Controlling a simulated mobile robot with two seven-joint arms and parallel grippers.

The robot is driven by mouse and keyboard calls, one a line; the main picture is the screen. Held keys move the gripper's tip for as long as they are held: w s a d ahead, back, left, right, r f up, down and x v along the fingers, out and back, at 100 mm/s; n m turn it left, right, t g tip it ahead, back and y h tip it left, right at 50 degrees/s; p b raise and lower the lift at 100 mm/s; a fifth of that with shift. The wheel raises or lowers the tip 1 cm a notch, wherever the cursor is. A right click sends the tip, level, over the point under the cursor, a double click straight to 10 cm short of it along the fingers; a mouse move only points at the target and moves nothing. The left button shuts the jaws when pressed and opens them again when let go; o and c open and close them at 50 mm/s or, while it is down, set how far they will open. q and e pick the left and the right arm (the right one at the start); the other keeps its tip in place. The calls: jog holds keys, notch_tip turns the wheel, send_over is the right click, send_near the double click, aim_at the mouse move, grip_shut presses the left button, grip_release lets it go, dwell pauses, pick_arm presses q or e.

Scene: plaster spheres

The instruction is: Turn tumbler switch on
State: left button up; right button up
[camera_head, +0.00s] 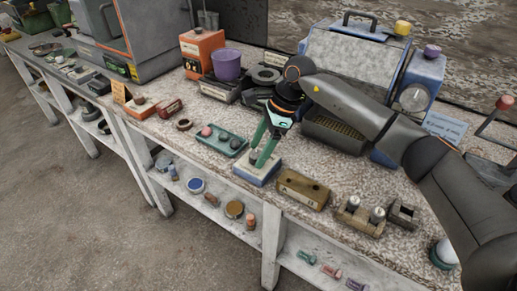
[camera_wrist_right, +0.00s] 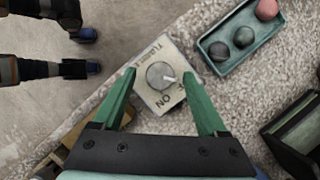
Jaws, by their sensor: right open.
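The tumbler switch (camera_head: 254,175) is a small pale box with a blue base, near the front edge of the workbench. In the right wrist view its top face shows a round grey knob (camera_wrist_right: 160,75) with a pale pointer mark, a "TUMBLER" label and the word "ON". My right gripper (camera_head: 261,158) has green fingers and points down over the switch. It is open, with one fingertip on each side of the knob in the right wrist view (camera_wrist_right: 157,76). I cannot tell whether the fingers touch the knob. My left gripper is not seen in the head view.
A teal tray (camera_head: 220,140) with several small balls lies left of the switch. A brown-yellow block (camera_head: 302,190) and a holder with metal cylinders (camera_head: 360,215) stand to its right. A large blue-framed machine (camera_head: 345,65) and a purple cup (camera_head: 227,65) stand behind.

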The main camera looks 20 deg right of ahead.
jog(key=shift+a+f, duration=0.1)
jog(key=shift+f, duration=0.25)
jog(key=shift+c, duration=0.3)
grip_shut()
